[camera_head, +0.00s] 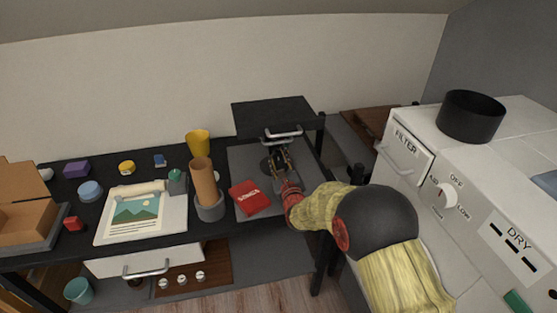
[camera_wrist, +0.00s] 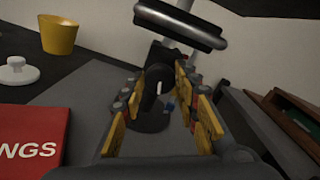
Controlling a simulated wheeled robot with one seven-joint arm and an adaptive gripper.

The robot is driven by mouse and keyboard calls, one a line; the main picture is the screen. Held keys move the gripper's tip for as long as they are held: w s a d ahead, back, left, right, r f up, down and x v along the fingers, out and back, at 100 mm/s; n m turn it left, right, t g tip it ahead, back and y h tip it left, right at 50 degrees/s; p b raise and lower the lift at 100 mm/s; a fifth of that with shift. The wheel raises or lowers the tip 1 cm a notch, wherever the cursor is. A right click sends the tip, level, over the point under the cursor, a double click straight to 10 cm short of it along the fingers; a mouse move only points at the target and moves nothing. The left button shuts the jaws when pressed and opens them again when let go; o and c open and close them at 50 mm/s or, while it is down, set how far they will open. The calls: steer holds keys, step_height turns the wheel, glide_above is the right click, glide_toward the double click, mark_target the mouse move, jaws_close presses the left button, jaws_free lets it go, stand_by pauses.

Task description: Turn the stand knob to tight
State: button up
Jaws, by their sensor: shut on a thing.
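The stand knob (camera_wrist: 153,76) is dark, with a short white mark on it, and shows between my fingers in the wrist view. My gripper (camera_wrist: 165,88) has its yellow-padded fingers on both sides of it and is shut on it. In the head view my gripper (camera_head: 281,160) reaches in over the grey mat on the desk, and its fingers mostly hide the knob. The stand's dark round base (camera_wrist: 150,115) sits below the knob. I cannot read any tight or loose marking.
A white appliance (camera_head: 435,185) stands at the right.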

steer(key=shift+f, duration=0.2)
stand_by(0.4)
steer(key=o, duration=0.9)
steer(key=shift+c, duration=0.2)
steer(key=shift+o, duration=1.2)
steer(key=shift+r, duration=0.1)
steer(key=shift+o, duration=0.4)
steer(key=v, duration=1.2)
steer(key=shift+r, duration=0.1)
